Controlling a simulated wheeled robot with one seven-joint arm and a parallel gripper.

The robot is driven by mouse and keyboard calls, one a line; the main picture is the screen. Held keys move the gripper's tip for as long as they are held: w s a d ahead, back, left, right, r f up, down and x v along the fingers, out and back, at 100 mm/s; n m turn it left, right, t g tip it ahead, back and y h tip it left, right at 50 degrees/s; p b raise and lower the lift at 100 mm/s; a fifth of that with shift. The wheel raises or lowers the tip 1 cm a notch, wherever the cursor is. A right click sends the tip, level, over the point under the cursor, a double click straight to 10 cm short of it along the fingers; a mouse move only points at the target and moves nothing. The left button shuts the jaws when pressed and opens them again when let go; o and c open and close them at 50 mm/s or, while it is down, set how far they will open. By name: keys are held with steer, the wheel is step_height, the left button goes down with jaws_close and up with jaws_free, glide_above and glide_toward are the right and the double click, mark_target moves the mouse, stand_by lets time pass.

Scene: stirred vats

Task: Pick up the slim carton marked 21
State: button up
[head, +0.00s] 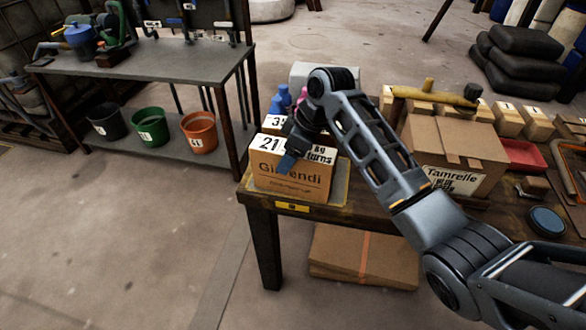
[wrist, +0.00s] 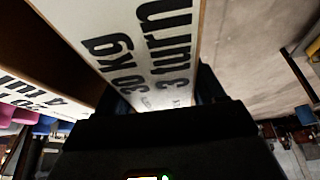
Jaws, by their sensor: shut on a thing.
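The far finger is hidden. In the wrist view a pale carton face (wrist: 140,45) with "30 kg" and "3 turn" print lies between the dark fingers. I cannot tell whether the carton's base is clear of the mat (head: 342,190).
A Tamrelle carton (head: 450,155) stands to the right on the table (head: 375,200). Flat cartons (head: 362,257) lie beneath. The floor at left is clear, before a bench with buckets.

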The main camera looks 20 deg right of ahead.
steer(key=shift+r, duration=0.1)
steer(key=c, duration=0.4)
